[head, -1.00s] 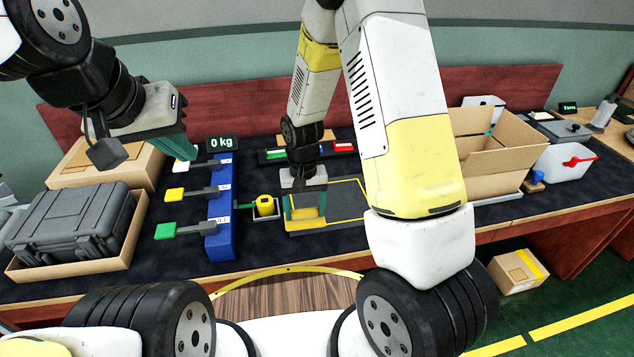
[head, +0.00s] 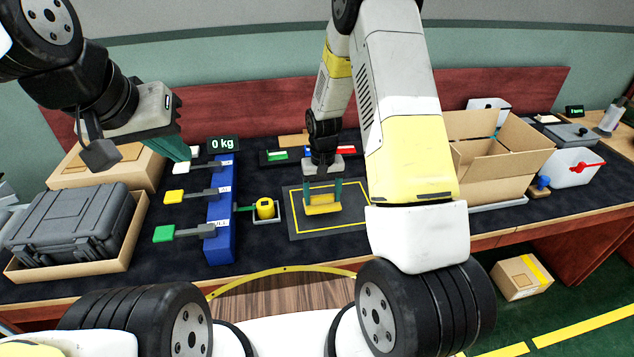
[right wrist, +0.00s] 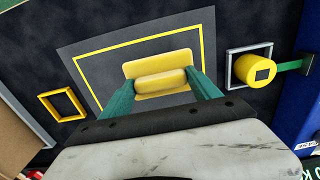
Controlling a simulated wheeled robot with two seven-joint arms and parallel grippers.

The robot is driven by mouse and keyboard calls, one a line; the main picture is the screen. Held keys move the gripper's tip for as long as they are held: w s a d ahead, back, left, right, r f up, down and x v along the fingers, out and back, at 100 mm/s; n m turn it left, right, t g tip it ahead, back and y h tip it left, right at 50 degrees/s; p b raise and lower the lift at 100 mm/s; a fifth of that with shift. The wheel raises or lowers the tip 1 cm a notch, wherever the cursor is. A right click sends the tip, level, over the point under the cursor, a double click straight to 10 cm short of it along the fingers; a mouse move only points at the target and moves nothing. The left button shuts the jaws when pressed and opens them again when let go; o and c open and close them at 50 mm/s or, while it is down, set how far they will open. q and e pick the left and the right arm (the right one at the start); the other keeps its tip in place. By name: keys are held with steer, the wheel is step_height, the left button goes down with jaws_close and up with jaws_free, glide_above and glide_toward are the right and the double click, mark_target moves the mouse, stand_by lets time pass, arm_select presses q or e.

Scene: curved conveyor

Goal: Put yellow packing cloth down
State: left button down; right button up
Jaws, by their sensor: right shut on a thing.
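The yellow packing cloth (head: 322,208) is a folded, block-like piece. My right gripper (head: 323,192) is shut on it, with its two green fingers at the cloth's sides. In the right wrist view the cloth (right wrist: 160,84) is between the fingers, over the dark mat (right wrist: 100,68) with a yellow square outline. The mat (head: 297,218) lies on the table, and the cloth shows inside its outline. Whether the cloth touches the mat is unclear. My left gripper (head: 176,147) hangs at the left; its finger gap is hidden.
A blue rack (head: 220,240) with coloured paddles stands left of the mat. A yellow roll (head: 265,208) sits in a small tray between them. An open cardboard box (head: 497,150) stands at the right. A grey case (head: 70,225) lies at the left.

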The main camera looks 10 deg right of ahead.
mark_target(325, 202)
steer(key=shift+w+d+f, duration=0.2)
steer(key=shift+f, duration=0.7)
steer(key=shift+w+d+f, duration=0.15)
steer(key=shift+d+f, duration=0.05)
steer(key=shift+f, duration=0.7)
steer(key=shift+f, duration=0.1)
steer(key=o, duration=1.2)
